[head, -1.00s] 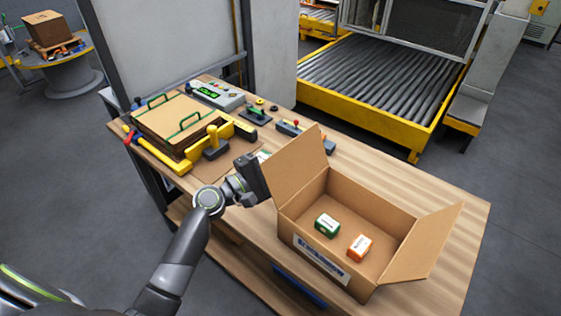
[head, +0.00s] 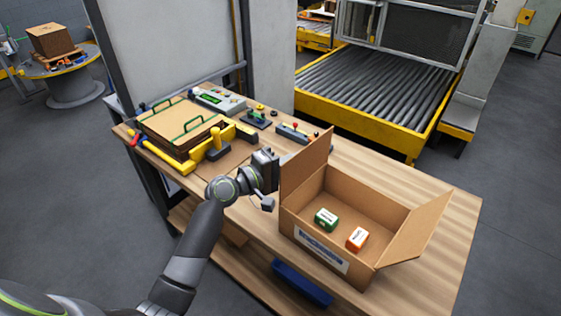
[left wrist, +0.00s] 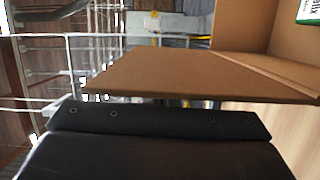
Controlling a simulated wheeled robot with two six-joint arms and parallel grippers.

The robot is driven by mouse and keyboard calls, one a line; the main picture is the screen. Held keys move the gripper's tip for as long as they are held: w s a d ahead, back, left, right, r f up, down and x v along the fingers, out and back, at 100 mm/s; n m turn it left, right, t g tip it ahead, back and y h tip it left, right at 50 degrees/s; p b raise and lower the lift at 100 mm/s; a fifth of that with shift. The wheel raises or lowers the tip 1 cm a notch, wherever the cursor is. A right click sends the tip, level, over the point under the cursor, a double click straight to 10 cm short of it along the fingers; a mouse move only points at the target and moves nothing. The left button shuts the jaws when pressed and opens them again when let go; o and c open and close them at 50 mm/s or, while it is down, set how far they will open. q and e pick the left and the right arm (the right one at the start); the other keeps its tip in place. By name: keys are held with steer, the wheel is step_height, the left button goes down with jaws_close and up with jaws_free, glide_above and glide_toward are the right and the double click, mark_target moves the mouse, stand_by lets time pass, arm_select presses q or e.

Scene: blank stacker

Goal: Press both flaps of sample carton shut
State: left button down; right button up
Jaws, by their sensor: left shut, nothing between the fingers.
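The sample carton (head: 305,232) stands on the wooden bench with its top open. Its left flap (head: 304,172) stands up close to vertical, and its right flap (head: 416,228) leans outward. A green box (head: 326,219) and an orange box (head: 357,239) lie inside. My left gripper (head: 272,166) is shut and empty, just outside the left flap; I cannot tell whether it touches it. In the left wrist view the dark gripper (left wrist: 160,122) lies right at the edge of the flap (left wrist: 190,76). My right gripper is in neither view.
On the bench's left part are a cardboard stack with green handles (head: 180,122), yellow clamps (head: 170,160), a control box (head: 218,100) and small levers (head: 292,130). Bare bench (head: 450,215) lies right of the carton. A roller conveyor (head: 375,85) stands behind.

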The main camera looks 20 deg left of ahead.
mark_target(307, 167)
arm_select(q)
steer(key=shift+d+m, duration=0.65)
steer(key=shift+m, duration=0.25)
steer(key=shift+s+d+m+g+y, duration=0.35)
steer(key=shift+d+m, duration=0.3)
steer(key=shift+m, duration=0.25)
steer(key=shift+s+d+f+m+y, duration=0.1)
steer(key=shift+s+d+m+y, duration=0.2)
steer(key=shift+d+m, duration=0.35)
steer(key=shift+s+d+f+m+y, duration=0.15)
steer(key=shift+s+d+f+m, duration=0.1)
steer(key=shift+d+m, duration=0.2)
steer(key=shift+s+d+f+m+y, duration=0.1)
steer(key=shift+s+d+f+m, duration=0.15)
steer(key=shift+d, duration=0.2)
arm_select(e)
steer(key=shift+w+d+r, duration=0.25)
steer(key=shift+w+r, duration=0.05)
arm_select(q)
steer(key=shift+w, duration=0.1)
